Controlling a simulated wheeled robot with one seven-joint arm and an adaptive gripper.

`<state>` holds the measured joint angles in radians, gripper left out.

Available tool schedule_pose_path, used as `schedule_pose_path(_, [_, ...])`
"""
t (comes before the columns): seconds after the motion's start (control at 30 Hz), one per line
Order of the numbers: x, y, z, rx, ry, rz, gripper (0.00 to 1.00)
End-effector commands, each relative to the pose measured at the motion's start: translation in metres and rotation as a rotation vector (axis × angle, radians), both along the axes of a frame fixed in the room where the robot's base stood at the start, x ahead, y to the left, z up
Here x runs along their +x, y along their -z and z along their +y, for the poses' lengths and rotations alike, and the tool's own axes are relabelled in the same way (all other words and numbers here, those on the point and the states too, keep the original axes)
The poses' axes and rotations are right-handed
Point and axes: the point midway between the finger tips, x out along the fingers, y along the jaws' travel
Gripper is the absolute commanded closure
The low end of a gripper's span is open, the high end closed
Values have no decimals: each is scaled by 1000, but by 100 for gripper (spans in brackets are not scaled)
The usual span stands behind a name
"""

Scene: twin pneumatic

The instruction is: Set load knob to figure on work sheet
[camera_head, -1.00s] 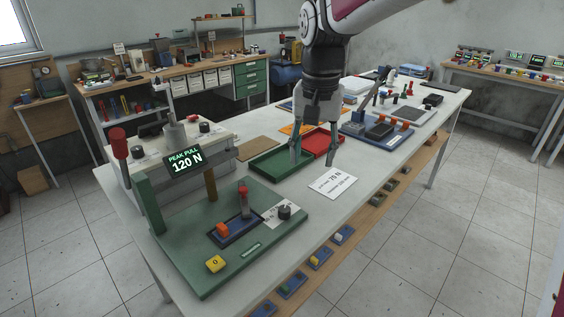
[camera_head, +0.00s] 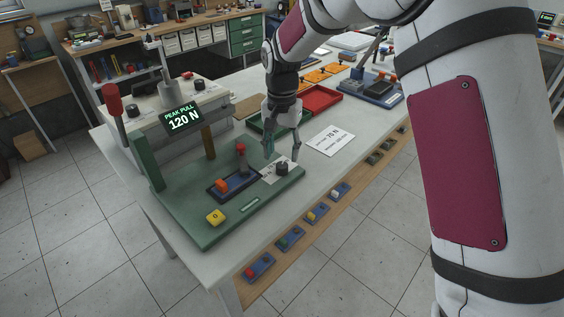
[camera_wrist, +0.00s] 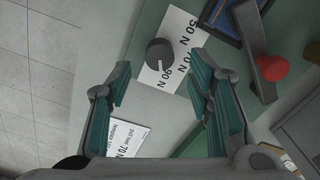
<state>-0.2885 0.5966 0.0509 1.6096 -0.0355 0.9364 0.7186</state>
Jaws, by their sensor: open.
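The dark round load knob (camera_head: 282,169) sits on a white scale plate (camera_head: 266,178) at the right corner of the green base. It also shows in the wrist view (camera_wrist: 160,52), with a short white mark on its lower side in the picture. Several N figures are printed on the plate; 70 N is in the middle of the row. The white work sheet (camera_head: 330,140) lies on the bench and reads 70 N; its smaller print is hard to read. My gripper (camera_head: 282,153) is open and empty, just above the knob, not visibly touching it.
The green tester base (camera_head: 225,228) carries a yellow button (camera_head: 215,217), an upright red-topped lever (camera_head: 241,158) and a display (camera_head: 183,119) reading PEAK PULL 120 N. Green and red trays (camera_head: 319,97) lie behind my gripper.

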Motion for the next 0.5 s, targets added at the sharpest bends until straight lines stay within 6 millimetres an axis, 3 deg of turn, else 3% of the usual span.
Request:
schedule_pose_path(0.2, [-1, 33, 0, 0, 1, 2, 53])
schedule_pose_path(0.5, [0, 47, 0, 0, 0, 0, 53])
